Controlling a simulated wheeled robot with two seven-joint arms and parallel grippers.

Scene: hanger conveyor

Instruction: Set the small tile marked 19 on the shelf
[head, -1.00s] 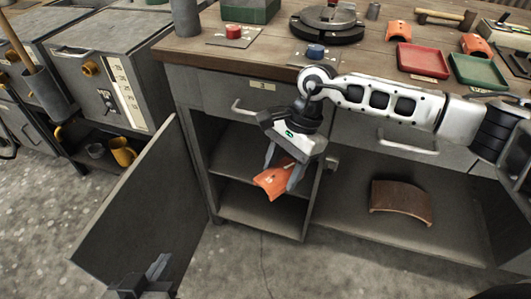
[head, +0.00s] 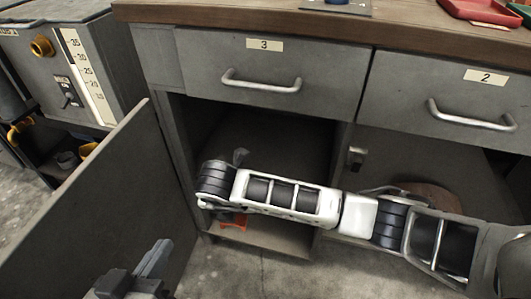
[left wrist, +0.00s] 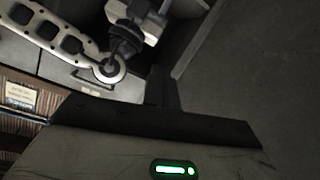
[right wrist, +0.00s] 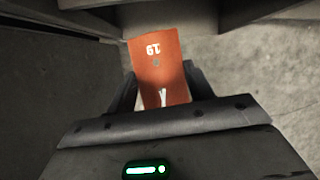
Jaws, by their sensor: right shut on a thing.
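The small orange tile (right wrist: 160,68) marked 19 is between the fingers of my right gripper (right wrist: 160,88), which is shut on it. The number appears upside down in the right wrist view. In the head view a bit of the tile (head: 238,223) shows below my right forearm, in front of the open cupboard. My arm hides most of that gripper and the middle of the cupboard, where the shelf is. The cupboard's bottom board (head: 285,238) shows below the arm. My left gripper (head: 156,258) is low at the left, near the open door; its fingers look closed together and empty.
The open cupboard door (head: 105,205) stands out at the left. Drawers marked 3 (head: 265,72) and 2 (head: 455,98) with protruding handles are above the opening. A curved brown piece (head: 428,192) lies in the right compartment, partly behind my arm. A grey cabinet (head: 60,70) stands further left.

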